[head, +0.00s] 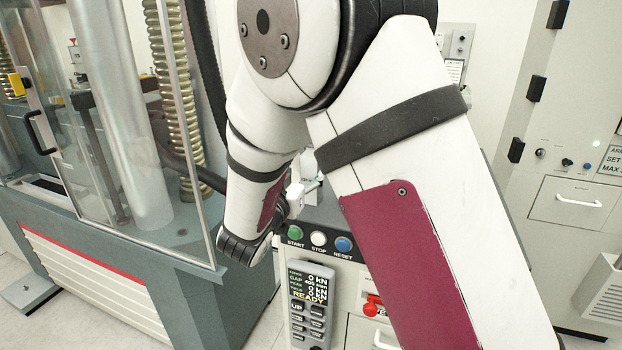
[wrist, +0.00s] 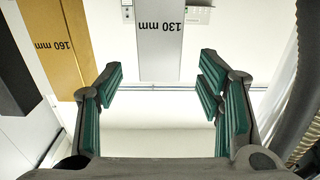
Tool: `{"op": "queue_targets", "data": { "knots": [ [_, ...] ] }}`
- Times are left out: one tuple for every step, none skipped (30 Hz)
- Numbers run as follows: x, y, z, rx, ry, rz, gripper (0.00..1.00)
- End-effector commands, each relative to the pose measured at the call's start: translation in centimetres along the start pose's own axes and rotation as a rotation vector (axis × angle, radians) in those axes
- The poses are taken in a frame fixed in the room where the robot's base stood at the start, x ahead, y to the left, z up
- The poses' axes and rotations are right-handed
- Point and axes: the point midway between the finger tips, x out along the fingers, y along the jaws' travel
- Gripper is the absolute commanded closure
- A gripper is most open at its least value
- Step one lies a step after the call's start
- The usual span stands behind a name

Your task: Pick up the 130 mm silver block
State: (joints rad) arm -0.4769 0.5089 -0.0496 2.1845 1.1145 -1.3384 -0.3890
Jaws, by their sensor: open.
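In the wrist view, the silver block (wrist: 158,52) carries an upside-down "130 mm" label and shows at the top centre; its upper part runs out of the picture. My gripper (wrist: 160,82) is open with green-lined fingers to either side of the block's line. The fingers appear apart from the block, with nothing between them. In the head view my arm covers the middle, and the silver block cannot be made out.
A gold block (wrist: 58,50) labelled "160 mm" stands left of the silver one, and a dark block (wrist: 12,75) is farther left. In the head view, a glass-fronted testing machine (head: 150,130) stands left, and a control panel (head: 310,300) sits below my arm.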

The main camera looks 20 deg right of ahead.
Motion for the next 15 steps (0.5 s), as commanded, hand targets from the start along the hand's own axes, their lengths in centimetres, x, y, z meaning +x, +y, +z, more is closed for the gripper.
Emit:
{"op": "queue_targets", "data": {
  "knots": [
    [0.4,0.1,0.0,0.0,0.001,0.001,0.39],
    [0.6,0.0,-0.1,0.001,0.001,0.001,0.39],
    [0.8,0.0,-0.1,0.001,0.001,0.0,0.39],
    [0.8,0.0,-0.1,0.001,0.002,0.0,0.39],
    [1.0,0.0,-0.1,0.001,0.002,0.0,0.39],
    [1.1,0.0,-0.1,0.001,0.001,0.0,0.39],
    [1.3,0.0,-0.2,0.001,0.001,0.0,0.39],
    [1.6,0.1,-0.2,0.001,0.001,0.001,0.39],
    [2.0,0.1,-0.3,0.001,0.0,0.001,0.39],
    [2.4,0.1,-0.4,0.001,0.001,0.002,0.39],
    [2.9,0.1,-0.5,0.002,0.001,0.002,0.39],
    [3.4,0.1,-0.5,0.001,0.001,0.002,0.39],
    [3.9,0.1,-0.6,0.001,0.001,0.002,0.39],
    [4.4,0.1,-0.6,0.001,0.0,0.002,0.39],
    [4.9,0.1,-0.6,0.001,0.001,0.001,0.39]
  ]
}}
